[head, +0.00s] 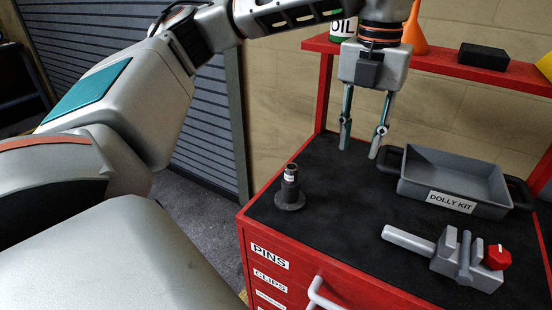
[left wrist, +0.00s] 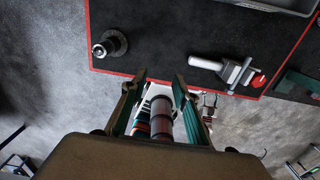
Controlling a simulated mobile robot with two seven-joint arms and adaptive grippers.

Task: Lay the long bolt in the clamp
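A dark upright cylinder (head: 290,184) in a round flanged base stands on the black mat at the left; it also shows in the left wrist view (left wrist: 108,45). I cannot tell if this is the long bolt. The grey clamp (head: 465,262) lies at the front right, with a red knob and a pale bar sticking out to its left; it also shows in the left wrist view (left wrist: 236,74). My left gripper (head: 359,152) points down above the mat, apart from both. Its fingers are open with nothing between them. My right gripper does not show clearly.
A grey tray marked DOLLY KIT (head: 455,178) stands behind the clamp. A red shelf (head: 440,58) with an oil can, an orange funnel and a black box (head: 483,54) runs along the back. The mat (head: 345,215) between cylinder and clamp is clear.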

